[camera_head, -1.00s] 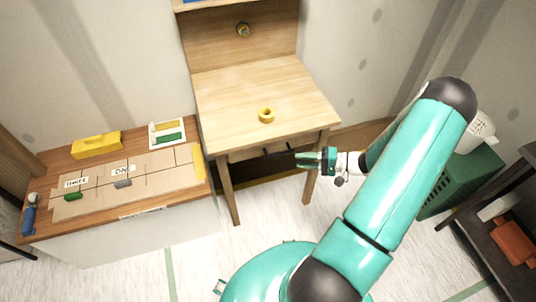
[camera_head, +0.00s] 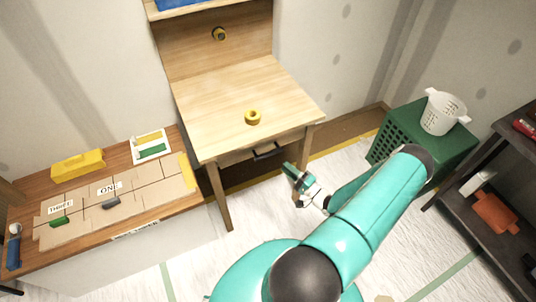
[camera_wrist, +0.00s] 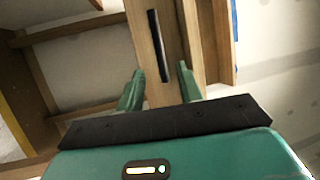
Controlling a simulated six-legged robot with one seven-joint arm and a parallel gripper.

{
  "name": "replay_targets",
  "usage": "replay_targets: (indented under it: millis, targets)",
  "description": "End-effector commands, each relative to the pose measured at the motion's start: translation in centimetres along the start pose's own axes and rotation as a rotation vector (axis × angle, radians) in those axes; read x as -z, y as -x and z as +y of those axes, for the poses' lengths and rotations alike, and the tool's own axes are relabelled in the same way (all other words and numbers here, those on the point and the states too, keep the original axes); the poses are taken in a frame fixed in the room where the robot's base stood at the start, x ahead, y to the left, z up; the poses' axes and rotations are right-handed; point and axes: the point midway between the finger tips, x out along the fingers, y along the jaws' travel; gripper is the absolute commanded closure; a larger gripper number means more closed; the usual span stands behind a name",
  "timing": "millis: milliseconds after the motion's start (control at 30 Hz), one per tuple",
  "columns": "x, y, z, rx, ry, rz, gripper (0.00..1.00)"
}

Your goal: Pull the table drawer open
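The wooden table (camera_head: 245,98) stands against the wall. Its drawer (camera_head: 236,157) is under the front edge, with a dark bar handle (camera_head: 268,152); it looks shut or nearly so. In the wrist view the drawer front (camera_wrist: 143,30) shows the black handle (camera_wrist: 159,45) standing nearly upright in the picture. My gripper (camera_head: 288,168) is just in front of and right of the handle in the head view. Its green fingers (camera_wrist: 160,70) are spread apart, with the handle ahead and between them in the picture. I see no contact with the handle.
A low bench (camera_head: 140,213) with labelled boards stands left of the table. A green crate (camera_head: 410,135) bearing a white basket (camera_head: 442,112) and a dark shelf (camera_head: 500,195) stand at right. The floor before the table has free room.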

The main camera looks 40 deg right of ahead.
Motion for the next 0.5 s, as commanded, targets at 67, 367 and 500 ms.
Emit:
replay_targets:
  millis: [67, 367, 500]
  targets:
    - [-0.1, -1.7, 0.0, 0.000, 0.000, -0.004, 0.64]
    - [-0.3, -7.6, 0.0, 0.001, -0.001, -0.007, 0.64]
    - [-0.4, -9.3, 0.1, 0.000, -0.001, -0.007, 0.64]
